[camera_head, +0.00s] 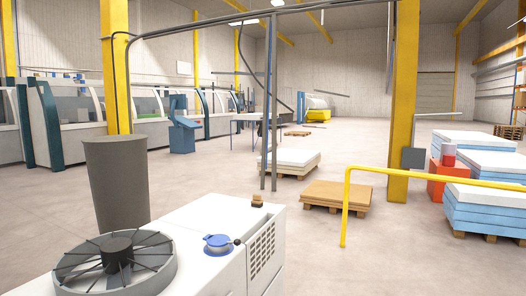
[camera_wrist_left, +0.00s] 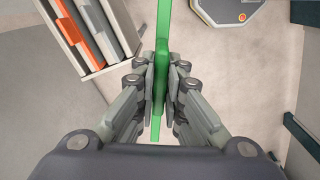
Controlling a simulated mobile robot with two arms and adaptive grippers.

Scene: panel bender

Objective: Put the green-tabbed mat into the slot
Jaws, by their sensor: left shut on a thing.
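My left gripper (camera_wrist_left: 161,88) shows in the left wrist view, its fingers closed from both sides. Between them is a bright green upright strip, the green-tabbed mat (camera_wrist_left: 164,28), seen nearly edge-on. Part of it is hidden by the fingers, and its lower end shows just below them. An open-topped holder (camera_wrist_left: 69,38) with slots stands at the upper left of that view, apart from the mat. It holds a grey piece and an orange piece side by side. Which slot is meant, I cannot tell. Neither gripper, the mat nor the holder shows in the head view.
In the head view, a white machine (camera_head: 200,252) with a fan fills the near left. A yellow rail (camera_head: 346,205) stands right. Open floor lies between pallets.

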